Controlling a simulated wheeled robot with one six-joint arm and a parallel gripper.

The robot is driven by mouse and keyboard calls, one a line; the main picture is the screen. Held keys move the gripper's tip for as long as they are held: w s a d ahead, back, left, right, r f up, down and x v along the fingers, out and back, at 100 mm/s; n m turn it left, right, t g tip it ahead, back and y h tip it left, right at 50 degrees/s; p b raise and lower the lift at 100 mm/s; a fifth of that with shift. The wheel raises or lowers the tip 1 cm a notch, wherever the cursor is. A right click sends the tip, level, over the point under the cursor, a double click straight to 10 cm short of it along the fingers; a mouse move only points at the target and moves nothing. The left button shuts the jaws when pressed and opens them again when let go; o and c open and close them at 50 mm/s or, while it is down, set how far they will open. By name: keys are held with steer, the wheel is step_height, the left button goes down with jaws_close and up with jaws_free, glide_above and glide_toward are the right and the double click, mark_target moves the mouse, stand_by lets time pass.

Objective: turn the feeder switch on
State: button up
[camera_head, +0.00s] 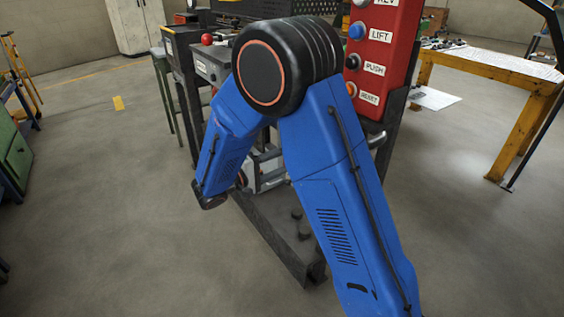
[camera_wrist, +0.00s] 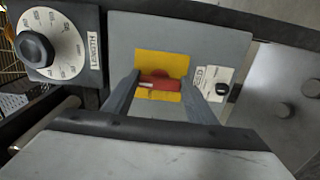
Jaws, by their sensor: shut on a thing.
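A red switch handle (camera_wrist: 160,84) sits on a yellow square plate (camera_wrist: 150,62) on a grey panel in the wrist view. It lies crosswise in the picture. My gripper (camera_wrist: 161,86) has one finger on each side of the red handle and is shut on it. A small label with a black mark (camera_wrist: 213,86) is right of the plate; its words are too small to read. In the head view my blue arm covers most of my gripper, and the red handle does not show.
A black dial on a white scale (camera_wrist: 37,48) is left of the switch. In the head view a red panel (camera_head: 384,52) with LIFT, PUSH and RESET buttons stands behind my arm. A yellow table (camera_head: 510,72) is at right. Floor at left (camera_head: 90,180) is clear.

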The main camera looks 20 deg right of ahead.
steer(key=shift+f, duration=0.1)
steer(key=o, duration=1.1)
steer(key=shift+c, duration=0.2)
steer(key=shift+s+a, duration=0.1)
steer(key=shift+a, duration=0.05)
steer(key=v, duration=1.7)
steer(key=shift+a, duration=0.1)
